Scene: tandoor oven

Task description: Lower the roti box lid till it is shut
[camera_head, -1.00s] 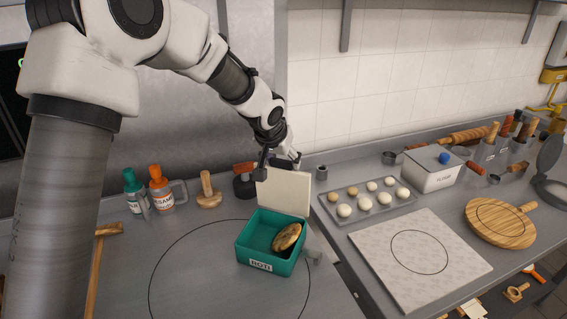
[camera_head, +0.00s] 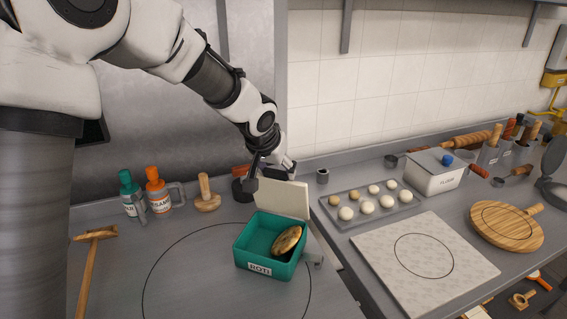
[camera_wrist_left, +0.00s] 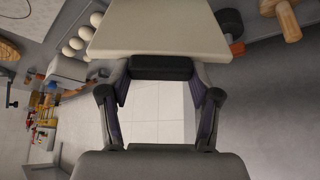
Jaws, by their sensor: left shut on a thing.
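The teal roti box (camera_head: 262,258) stands on the grey counter with a roti (camera_head: 287,240) inside, leaning at its right side. Its cream lid (camera_head: 283,198) is raised at the back of the box, its pale inner face toward the head camera. My left gripper (camera_head: 277,174) is at the lid's top edge, shut on it. In the left wrist view the lid (camera_wrist_left: 160,28) fills the top middle, against the gripper's fingers (camera_wrist_left: 160,68). The exact finger contact is partly hidden. My right gripper is not in view.
Two bottles (camera_head: 160,192) and a wooden press (camera_head: 207,193) stand left of the box. A tray of dough balls (camera_head: 367,200) and a pale board (camera_head: 425,255) are to the right.

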